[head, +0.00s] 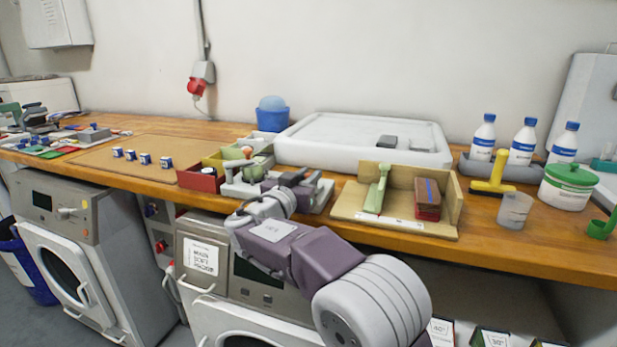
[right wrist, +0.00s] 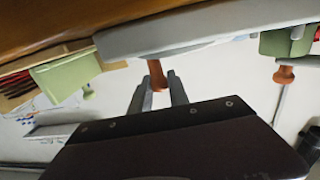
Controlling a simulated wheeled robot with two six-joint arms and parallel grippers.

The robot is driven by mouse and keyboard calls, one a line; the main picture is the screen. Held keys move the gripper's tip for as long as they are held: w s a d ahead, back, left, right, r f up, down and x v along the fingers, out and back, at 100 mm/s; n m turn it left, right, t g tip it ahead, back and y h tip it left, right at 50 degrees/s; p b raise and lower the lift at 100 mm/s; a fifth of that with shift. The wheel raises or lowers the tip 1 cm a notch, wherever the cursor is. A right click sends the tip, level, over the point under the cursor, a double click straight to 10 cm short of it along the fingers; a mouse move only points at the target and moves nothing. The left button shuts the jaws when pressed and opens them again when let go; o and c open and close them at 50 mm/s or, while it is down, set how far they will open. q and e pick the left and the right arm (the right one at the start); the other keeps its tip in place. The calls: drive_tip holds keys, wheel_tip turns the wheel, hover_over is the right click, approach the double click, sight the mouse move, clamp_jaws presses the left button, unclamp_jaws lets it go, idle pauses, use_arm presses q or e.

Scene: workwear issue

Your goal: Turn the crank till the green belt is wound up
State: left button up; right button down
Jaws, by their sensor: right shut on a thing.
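In the right wrist view a grey bar (right wrist: 200,30), which looks like the crank arm, crosses the top. An orange-brown handle (right wrist: 157,74) sticks out from it. My right gripper (right wrist: 158,90) is shut on this handle, with a finger on either side. My left gripper is not in view.
Small open boxes (head: 202,180) stand left of the winder. A wooden stand (head: 345,208) with a light green tool (head: 377,190) is close on its right. A white tray (head: 300,145) lies behind. The brown mat (head: 120,165) has free room.

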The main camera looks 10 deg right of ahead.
drive_tip(key=shift+w+d+f+n+t+y+b, duration=0.25)
drive_tip(key=shift+n+t+y+b, duration=0.55)
drive_tip(key=shift+b, duration=1.05)
drive_tip(key=shift+s+d+f+n+t+y+b, duration=0.15)
drive_tip(key=shift+d+n+y+b, duration=0.3)
drive_tip(key=shift+y+b, duration=1.05)
drive_tip(key=shift+w+d+f+n+t+y+b, duration=0.15)
drive_tip(key=shift+n+t+y+b, duration=0.5)
drive_tip(key=shift+b, duration=1.6)
drive_tip(key=shift+d+r+n+y, duration=0.15)
drive_tip(key=shift+r+n+y, duration=0.05)
drive_tip(key=shift+n+y, duration=0.3)
drive_tip(key=shift+w+d+r+n+y+b, duration=0.15)
drive_tip(key=shift+n+y+b, duration=0.2)
drive_tip(key=shift+y, duration=0.2)
drive_tip(key=shift+w+d+r+n+t+y+p, duration=0.15)
drive_tip(key=shift+n+y+p, duration=0.2)
drive_tip(key=shift+y, duration=0.2)
drive_tip(key=shift+s+r+n+t+y+p, duration=0.15)
drive_tip(key=shift+n+y+p, duration=0.1)
drive_tip(key=shift+n+y, duration=0.25)
drive_tip(key=shift+w+d+n+y+p, duration=0.15)
drive_tip(key=shift+w+n+y+p, duration=0.15)
drive_tip(key=shift+n+y+p, duration=0.65)
drive_tip(key=shift+w+f+y+p, duration=0.1)
drive_tip(key=shift+f+y+p, duration=0.1)
drive_tip(key=shift+y+p, duration=0.6)
drive_tip(key=c, duration=1.3)
unclamp_jaws()
